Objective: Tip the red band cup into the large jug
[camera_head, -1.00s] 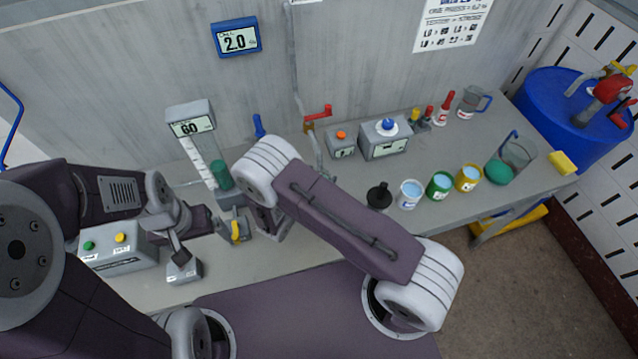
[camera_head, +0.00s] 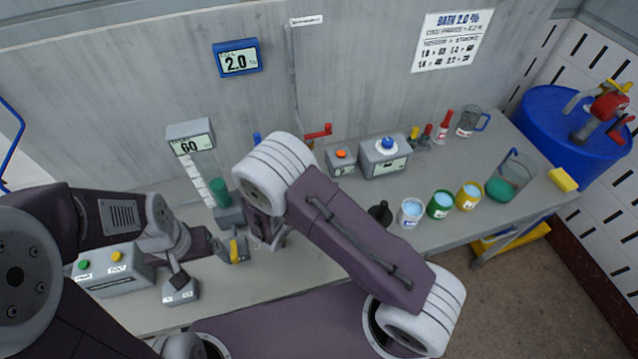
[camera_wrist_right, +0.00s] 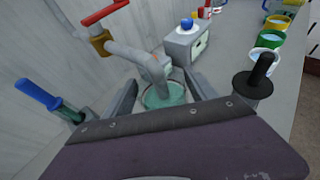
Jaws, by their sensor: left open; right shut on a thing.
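My right gripper (camera_wrist_right: 163,84) is shut on a clear cup (camera_wrist_right: 153,101) with greenish liquid, seen under a grey spout in the right wrist view. No red band shows on this cup, as its sides are mostly hidden. In the head view my own right arm covers most of that gripper. A clear jug (camera_head: 520,168) with a blue handle and green at its base stands at the right of the bench, far from both grippers; it appears to be the large jug. My left gripper (camera_head: 218,247) is open near a yellow lever, its fingers partly unclear.
White (camera_head: 411,213), green (camera_head: 440,204) and yellow (camera_head: 468,196) cups line the bench front beside a black-handled object (camera_head: 380,213). A smaller jug (camera_head: 468,121) stands behind. A blue drum (camera_head: 565,130) is at right. A red-handled tap (camera_wrist_right: 103,14) rises near the right gripper.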

